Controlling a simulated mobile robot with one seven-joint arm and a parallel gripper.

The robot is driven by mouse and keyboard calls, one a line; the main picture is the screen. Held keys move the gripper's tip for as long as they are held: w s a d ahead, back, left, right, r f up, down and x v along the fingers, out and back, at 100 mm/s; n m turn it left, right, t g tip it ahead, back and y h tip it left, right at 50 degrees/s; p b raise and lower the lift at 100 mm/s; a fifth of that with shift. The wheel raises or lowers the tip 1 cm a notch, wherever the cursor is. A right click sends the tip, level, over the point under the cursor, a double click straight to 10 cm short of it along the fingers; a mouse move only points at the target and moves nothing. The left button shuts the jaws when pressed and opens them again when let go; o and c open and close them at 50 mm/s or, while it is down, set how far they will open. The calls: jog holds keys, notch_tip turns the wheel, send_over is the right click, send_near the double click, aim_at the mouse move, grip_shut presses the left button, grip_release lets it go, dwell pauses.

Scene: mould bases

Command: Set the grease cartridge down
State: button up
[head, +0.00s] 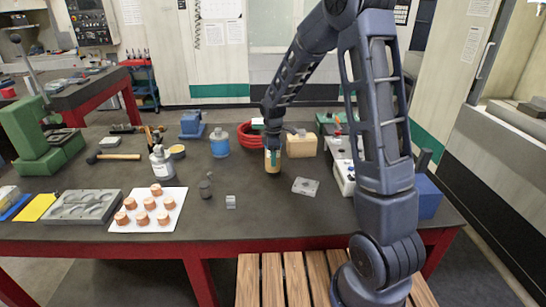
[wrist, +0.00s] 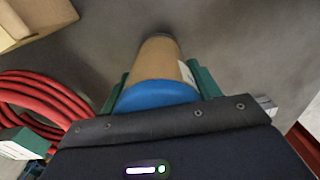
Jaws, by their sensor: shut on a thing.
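The grease cartridge (head: 272,161) is a tan cylinder held upright in my gripper (head: 272,152) over the middle of the dark table. In the wrist view the cartridge (wrist: 160,62) shows its tan body, a white label patch and a blue end cap. The green fingers of my gripper (wrist: 160,88) are shut on it from both sides. Its lower end is at or very near the tabletop; I cannot tell whether it touches.
A red coiled hose (head: 243,138) lies just behind and left, and a cardboard box (head: 301,145) stands behind right. A grey metal plate (head: 305,186) lies to the right front. The table (head: 262,205) is bare in front of the cartridge. A blue container (head: 219,146) stands left.

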jog(key=shift+f, duration=0.3)
jog(key=o, duration=1.3)
notch_tip(320, 180, up, 12)
jog(key=shift+d+r, duration=0.1)
jog(key=shift+r, duration=0.15)
jog(key=s+d+r+m+t, duration=0.2)
jog(key=s+d+r+m, duration=0.4)
jog(key=s+d, duration=0.35)
jog(key=s+d+r+m+t, duration=0.1)
jog(key=s+d+r+m, duration=0.55)
jog(key=s+d, duration=0.3)
jog(key=shift+s+d+f+m+t, duration=0.1)
jog(key=shift+s+d+m+t, duration=0.15)
jog(key=shift+s+d+m, duration=1)
jog(key=shift+s+f+m+t, duration=0.1)
jog(key=shift+s+m+t, duration=0.35)
jog(key=shift+s, duration=1.65)
jog(key=shift+s+d+f+m+t, duration=0.1)
jog(key=shift+s+d+m, duration=0.75)
jog(key=shift+s, duration=0.85)
